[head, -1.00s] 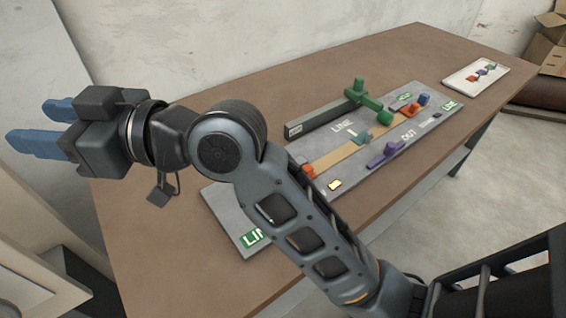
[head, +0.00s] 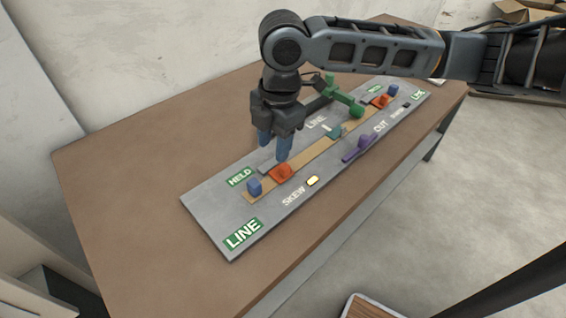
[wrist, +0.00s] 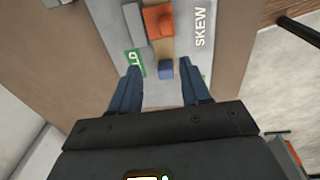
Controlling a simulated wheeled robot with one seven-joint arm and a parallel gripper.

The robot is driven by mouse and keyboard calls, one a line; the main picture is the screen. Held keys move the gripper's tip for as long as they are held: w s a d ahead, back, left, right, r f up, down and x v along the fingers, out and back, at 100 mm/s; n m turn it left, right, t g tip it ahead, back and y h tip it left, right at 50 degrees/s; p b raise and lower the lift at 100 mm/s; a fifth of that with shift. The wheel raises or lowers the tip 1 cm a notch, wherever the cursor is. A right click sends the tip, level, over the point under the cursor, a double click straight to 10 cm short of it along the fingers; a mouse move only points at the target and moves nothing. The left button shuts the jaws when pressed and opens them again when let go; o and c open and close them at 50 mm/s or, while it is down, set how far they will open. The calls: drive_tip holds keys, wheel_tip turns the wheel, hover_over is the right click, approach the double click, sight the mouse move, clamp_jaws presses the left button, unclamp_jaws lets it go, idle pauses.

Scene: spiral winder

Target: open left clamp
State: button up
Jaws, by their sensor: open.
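The left clamp shows as an orange block (head: 281,173) on the tan strip (head: 308,155) of the grey board, with a small blue block (head: 254,187) at the strip's left end. I cannot tell whether the blue block is part of the clamp. My gripper (head: 274,150) is open and points down, its fingers above and just behind the orange block in the head view. In the wrist view, the blue block (wrist: 166,69) lies between and beyond the open fingertips (wrist: 160,75). The orange block (wrist: 158,22) is farther up, beside a grey block (wrist: 134,22).
The grey board (head: 215,205) lies on a brown table (head: 120,200). A green handle (head: 345,97), a teal block (head: 336,131), a purple lever (head: 360,148) and another orange block (head: 380,101) stand farther right. A lit yellow lamp (head: 313,181) is by SKEW. The table's left side is clear.

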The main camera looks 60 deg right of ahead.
sight(285, 166)
drive_tip(key=shift+s+d+f+g, duration=0.15)
drive_tip(key=shift+s+d+g, duration=0.15)
drive_tip(key=shift+s+d, duration=0.45)
drive_tip(key=shift+s+d+f+h, duration=0.1)
drive_tip(key=shift+d+f+h, duration=0.1)
drive_tip(key=shift+d+h, duration=0.1)
drive_tip(key=f, duration=0.7)
drive_tip(key=shift+w+f, duration=0.2)
drive_tip(key=shift+c, duration=0.2)
clamp_jaws()
